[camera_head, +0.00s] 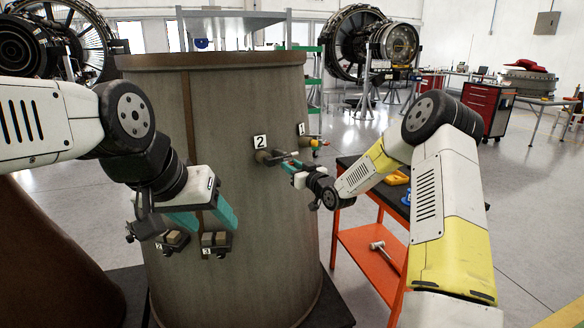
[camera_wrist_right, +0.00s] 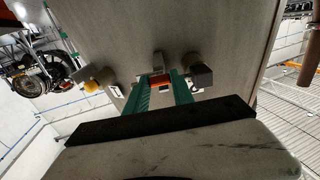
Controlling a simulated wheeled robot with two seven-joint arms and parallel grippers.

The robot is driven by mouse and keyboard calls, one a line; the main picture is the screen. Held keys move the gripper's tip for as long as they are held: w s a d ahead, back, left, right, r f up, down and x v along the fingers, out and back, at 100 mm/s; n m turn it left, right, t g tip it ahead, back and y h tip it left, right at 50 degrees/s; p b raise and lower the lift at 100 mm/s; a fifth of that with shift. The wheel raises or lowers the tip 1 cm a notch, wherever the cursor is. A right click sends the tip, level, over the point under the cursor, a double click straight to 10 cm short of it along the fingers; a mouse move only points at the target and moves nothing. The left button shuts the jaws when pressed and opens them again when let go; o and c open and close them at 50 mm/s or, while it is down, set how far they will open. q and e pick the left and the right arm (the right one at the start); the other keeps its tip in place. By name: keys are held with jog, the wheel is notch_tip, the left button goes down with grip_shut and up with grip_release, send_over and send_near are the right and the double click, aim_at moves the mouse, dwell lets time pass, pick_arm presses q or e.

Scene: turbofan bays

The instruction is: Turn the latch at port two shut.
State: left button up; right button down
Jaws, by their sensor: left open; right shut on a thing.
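Port two, marked by a "2" label (camera_head: 260,141), is on the curved side of the large grey-brown cylinder (camera_head: 240,270). A dark fitting (camera_head: 265,156) sticks out just below the label. My right gripper (camera_head: 286,163) is at this fitting. In the right wrist view its teal fingers (camera_wrist_right: 158,86) are shut on a small orange-red piece, the latch handle (camera_wrist_right: 159,80), in front of a grey post (camera_wrist_right: 158,60). The latch's turn angle is hard to tell. My left gripper (camera_head: 203,214) is open and empty, low in front of the cylinder's left side.
Port one, with its "1" label (camera_head: 301,129), and a yellow-tipped fitting (camera_head: 316,143) are close to the right. Small numbered boxes (camera_head: 216,243) sit low on the cylinder near my left gripper. An orange cart (camera_head: 365,250) stands right, beneath my right arm.

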jog(key=shift+n, duration=0.4)
jog(key=n+g, duration=0.1)
jog(key=n, duration=0.8)
jog(key=n+g, duration=0.1)
jog(key=n, duration=0.8)
jog(key=shift+d+y, duration=0.1)
jog(key=shift+y, duration=0.3)
jog(key=shift+n, duration=0.3)
jog(key=c, duration=1.1)
grip_release()
